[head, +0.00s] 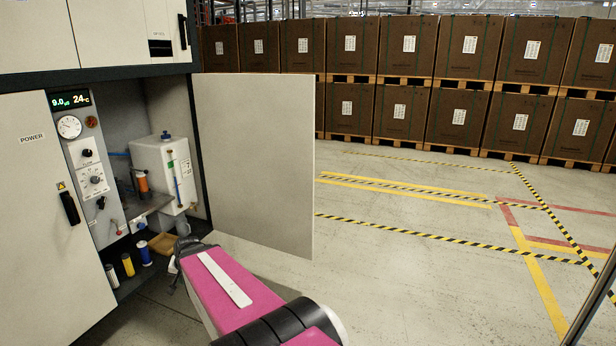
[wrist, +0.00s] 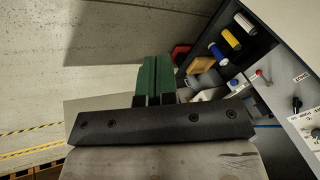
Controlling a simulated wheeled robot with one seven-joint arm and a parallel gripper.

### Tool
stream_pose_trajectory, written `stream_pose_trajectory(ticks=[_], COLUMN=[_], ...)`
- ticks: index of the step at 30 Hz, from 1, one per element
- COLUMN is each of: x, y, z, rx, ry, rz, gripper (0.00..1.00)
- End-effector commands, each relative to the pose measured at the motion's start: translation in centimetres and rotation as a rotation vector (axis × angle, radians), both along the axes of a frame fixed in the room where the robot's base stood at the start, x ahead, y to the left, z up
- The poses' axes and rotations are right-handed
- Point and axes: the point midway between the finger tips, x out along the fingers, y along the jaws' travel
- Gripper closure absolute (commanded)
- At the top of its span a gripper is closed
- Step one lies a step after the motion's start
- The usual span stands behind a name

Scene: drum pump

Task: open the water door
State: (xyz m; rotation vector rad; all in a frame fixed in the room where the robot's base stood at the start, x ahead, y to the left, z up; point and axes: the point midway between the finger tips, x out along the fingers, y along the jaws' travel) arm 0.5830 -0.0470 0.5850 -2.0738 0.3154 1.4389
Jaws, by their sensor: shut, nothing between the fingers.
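A light grey door panel (head: 255,150) stands swung out from the right side of the cabinet's open bay, hinged at the bay's right edge. No label shows on the face I see, so I cannot read whether it is the water door. My gripper (head: 178,264) is low in front of the bay, left of the panel's lower part, with the pink arm reaching to it. In the wrist view its green fingers (wrist: 153,82) are together and hold nothing. I cannot tell whether the gripper touches the panel.
The bay holds a white tank (head: 160,172), several small bottles (head: 128,265) and a tan tray (head: 165,243). A control panel (head: 85,165) and a closed POWER door (head: 40,200) are left. Open floor (head: 400,270) lies right, before stacked brown boxes (head: 400,50).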

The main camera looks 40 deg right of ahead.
Motion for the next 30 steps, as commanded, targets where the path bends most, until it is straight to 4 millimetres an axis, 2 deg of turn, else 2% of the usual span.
stream_pose_trajectory(ticks=[8, 11, 14, 17, 18, 20, 21, 22, 25, 27, 30], x=[5.9, 8.4, 11.2, 13.4, 14.0, 14.4, 14.4, 14.3, 12.9, 11.3, 8.5], y=[-5.2, -8.4, -13.3, -20.0, -22.9, -27.3, -30.4, -32.6, -40.4, -45.3, -51.0], z=[1.9, 3.2, 5.0, 7.3, 8.2, 9.7, 10.6, 11.3, 13.2, 14.2, 15.3], rx=[0.189, 0.295, 0.444, 0.639, 0.723, 0.851, 0.941, 1.010, 1.246, 1.408, 1.615], ry=[-0.192, -0.290, -0.422, -0.585, -0.654, -0.763, -0.838, -0.894, -1.101, -1.248, -1.448], rz=[-0.361, -0.542, -0.780, -1.054, -1.162, -1.316, -1.414, -1.484, -1.697, -1.813, -1.924], gripper=[1.00, 1.00, 1.00, 1.00, 1.00, 1.00, 1.00, 1.00, 1.00, 1.00, 1.00])
